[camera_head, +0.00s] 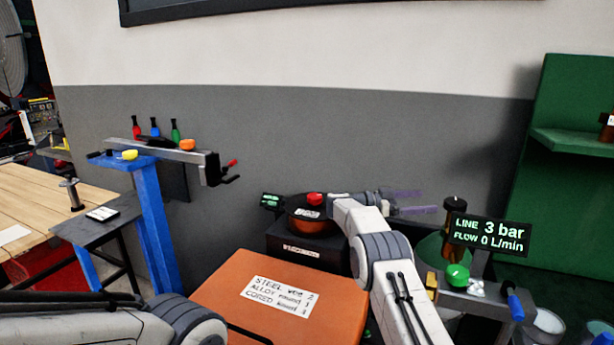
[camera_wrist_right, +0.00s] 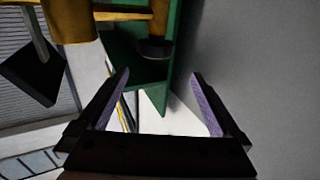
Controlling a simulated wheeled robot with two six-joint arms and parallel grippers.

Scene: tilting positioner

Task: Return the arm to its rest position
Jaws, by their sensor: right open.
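My right arm (camera_head: 395,285) is white with grey joints and reaches up from the bottom centre of the head view. Its gripper (camera_head: 420,201) points right, in front of the grey wall, with purple-lined fingers apart. In the right wrist view the gripper (camera_wrist_right: 161,75) is open, with nothing between the fingers. A link of my left arm (camera_head: 110,322) crosses the lower left of the head view; its gripper is out of the picture.
An orange panel with a label (camera_head: 281,297) lies between my arms. Behind it is a black unit with a red knob (camera_head: 315,199). A display (camera_head: 489,236) reads 3 bar and 0 L/min, near a green knob (camera_head: 457,275). A blue stand (camera_head: 155,225) is left; green shelving (camera_head: 575,175) is right.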

